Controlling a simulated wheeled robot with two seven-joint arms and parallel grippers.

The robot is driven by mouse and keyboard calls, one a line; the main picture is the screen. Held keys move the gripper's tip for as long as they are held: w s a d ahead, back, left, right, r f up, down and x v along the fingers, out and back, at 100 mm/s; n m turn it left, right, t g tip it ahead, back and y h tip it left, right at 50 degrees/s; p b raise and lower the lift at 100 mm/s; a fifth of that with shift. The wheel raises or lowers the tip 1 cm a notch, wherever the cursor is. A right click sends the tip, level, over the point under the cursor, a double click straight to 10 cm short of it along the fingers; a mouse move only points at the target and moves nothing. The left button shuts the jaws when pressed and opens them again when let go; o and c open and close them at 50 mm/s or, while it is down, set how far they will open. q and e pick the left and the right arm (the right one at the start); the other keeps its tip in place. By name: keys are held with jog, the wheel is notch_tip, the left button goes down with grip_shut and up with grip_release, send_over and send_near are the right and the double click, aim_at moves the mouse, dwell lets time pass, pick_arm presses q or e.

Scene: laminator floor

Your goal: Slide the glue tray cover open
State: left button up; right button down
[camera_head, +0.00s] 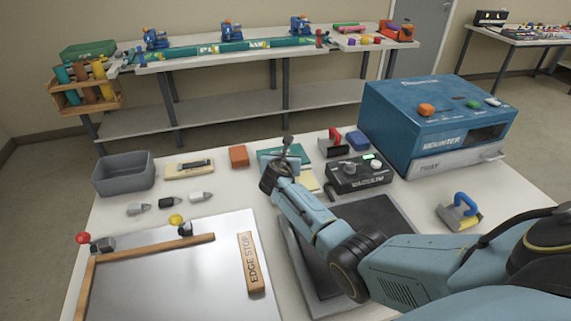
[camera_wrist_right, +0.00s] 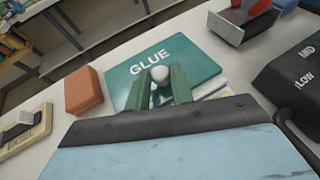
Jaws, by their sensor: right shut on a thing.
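The glue tray has a flat teal cover (camera_wrist_right: 135,85) with the word GLUE in white. It also shows in the head view (camera_head: 297,152), mid-table and partly behind my gripper. A pale part of the tray (camera_head: 303,181) shows beside the cover's near right edge. A rounded light grey knob (camera_wrist_right: 161,74) stands over the cover. My right gripper (camera_wrist_right: 166,92) is at the cover, its two green fingers closed on either side of the knob. My wrist hides the near part of the tray. My left gripper is in neither view.
An orange-brown block (camera_head: 239,157) lies left of the tray. A red-handled tool (camera_head: 333,143) and a black control box (camera_head: 358,175) stand to its right. The blue mounter (camera_head: 430,120) is farther right. A grey bin (camera_head: 124,173) is at the left.

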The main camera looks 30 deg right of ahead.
jog(key=c, duration=1.3)
grip_release()
jog(key=shift+o, duration=0.2)
jog(key=shift+s, duration=0.1)
jog(key=shift+s+a+r, duration=0.1)
jog(key=shift+s+a, duration=0.05)
jog(key=shift+a, duration=0.05)
jog(key=p+v, duration=0.4)
jog(key=v, duration=0.8)
jog(key=shift+s+a+r, duration=0.15)
jog(key=shift+s+r, duration=0.05)
jog(key=shift+s, duration=0.15)
